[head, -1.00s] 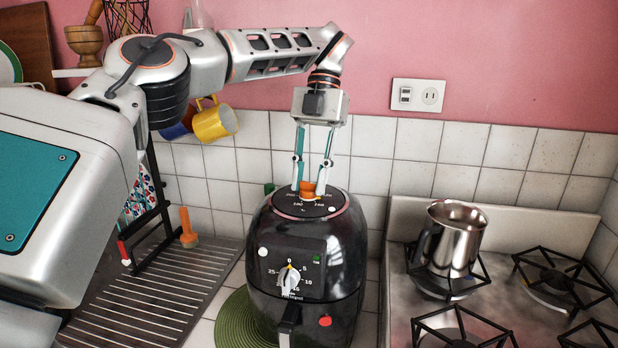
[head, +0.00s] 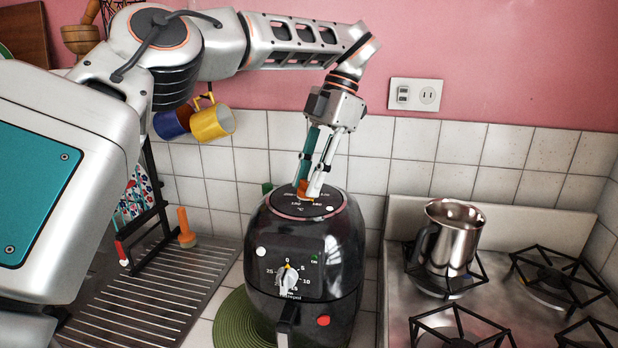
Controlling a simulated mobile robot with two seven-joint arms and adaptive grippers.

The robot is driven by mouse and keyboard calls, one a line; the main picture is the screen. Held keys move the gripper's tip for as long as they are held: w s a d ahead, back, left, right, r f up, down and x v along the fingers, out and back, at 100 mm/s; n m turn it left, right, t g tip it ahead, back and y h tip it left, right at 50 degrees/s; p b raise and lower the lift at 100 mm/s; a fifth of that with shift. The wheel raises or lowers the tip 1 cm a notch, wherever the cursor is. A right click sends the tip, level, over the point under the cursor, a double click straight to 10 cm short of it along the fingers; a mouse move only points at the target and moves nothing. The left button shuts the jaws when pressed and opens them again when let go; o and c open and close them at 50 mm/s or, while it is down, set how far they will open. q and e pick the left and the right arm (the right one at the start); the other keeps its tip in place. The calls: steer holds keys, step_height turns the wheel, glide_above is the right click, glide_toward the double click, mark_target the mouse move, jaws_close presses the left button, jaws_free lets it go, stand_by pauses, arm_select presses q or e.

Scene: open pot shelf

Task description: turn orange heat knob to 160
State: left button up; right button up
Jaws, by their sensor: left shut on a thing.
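The black air fryer (head: 345,250) stands on the counter in the middle of the head view. Its orange heat knob (head: 305,191) sits in the round dial on top, partly hidden by fingers. My left gripper (head: 308,189) comes down from above, tilted, and is shut on the orange knob. Printed numbers ring the knob, but they are too small and too covered to tell the setting. A white timer knob (head: 288,279) is on the fryer's front, its pointer near 0. My right gripper is not in view.
A steel pitcher (head: 451,240) stands on the gas hob (head: 400,300) at right. A green round mat (head: 235,325) lies under the fryer. A yellow mug (head: 212,123) and a blue mug (head: 171,123) hang behind my left arm. A ribbed drainboard (head: 150,305) is at left.

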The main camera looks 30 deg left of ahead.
arm_select(q)
steer(key=shift+f, duration=0.1)
stand_by(0.3)
steer(key=o, duration=1.1)
